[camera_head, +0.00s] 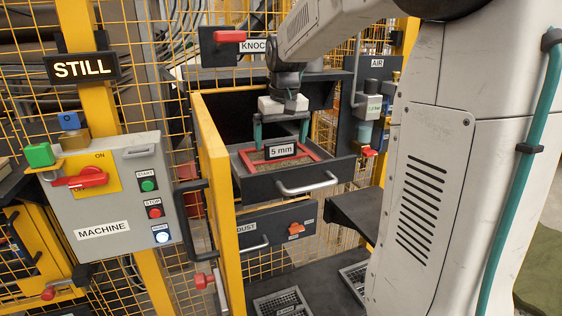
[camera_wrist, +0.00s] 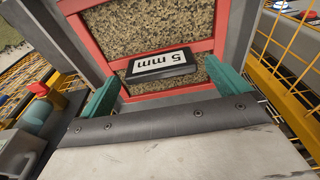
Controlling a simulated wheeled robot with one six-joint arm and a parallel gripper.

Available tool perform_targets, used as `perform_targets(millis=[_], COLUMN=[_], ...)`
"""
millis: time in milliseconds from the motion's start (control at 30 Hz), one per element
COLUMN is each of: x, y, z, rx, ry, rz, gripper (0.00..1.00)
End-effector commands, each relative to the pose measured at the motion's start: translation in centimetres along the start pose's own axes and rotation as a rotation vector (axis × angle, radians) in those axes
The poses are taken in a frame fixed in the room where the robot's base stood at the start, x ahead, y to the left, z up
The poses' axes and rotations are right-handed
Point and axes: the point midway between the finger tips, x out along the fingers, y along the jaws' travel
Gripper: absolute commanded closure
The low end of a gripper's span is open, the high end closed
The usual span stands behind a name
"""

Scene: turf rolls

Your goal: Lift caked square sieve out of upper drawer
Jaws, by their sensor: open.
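The square sieve has a red frame (camera_head: 311,151) and a brown, grainy caked mesh (camera_wrist: 150,27). It lies in the pulled-out upper drawer (camera_head: 260,187), whose grey wall also shows in the wrist view (camera_wrist: 238,30). A dark block labelled "5 mm" (camera_head: 282,150) sits on the sieve; it also shows in the wrist view (camera_wrist: 162,65). My gripper (camera_head: 281,142) is over the sieve, pointing down. Its teal fingers are spread apart, one to each side of the label block, with visible gaps in the wrist view (camera_wrist: 161,70). Whether the fingertips touch the sieve is unclear.
A yellow door (camera_head: 213,165) stands open just left of the drawer. Below is the closed "DUST" drawer (camera_head: 270,225). A machine control box (camera_head: 110,195) is at left, under a sign reading "STILL" (camera_head: 80,69). A dark shelf (camera_head: 352,212) is at lower right.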

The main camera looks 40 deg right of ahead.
Motion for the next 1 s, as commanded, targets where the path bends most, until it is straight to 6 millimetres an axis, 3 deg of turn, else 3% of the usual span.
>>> perform_targets(millis=[167,433,633,1000], x=[2.2,2.5,2.5,2.0], y=[0.0,0.0,0.0,0.0], z=[0.0,0.0,0.0,-0.1], rx=[0.000,0.000,0.000,-0.001], ry=[-0.002,0.000,0.000,0.001], rz=[0.000,0.000,0.000,0.000], gripper=[0.00,0.00,0.53,0.53])
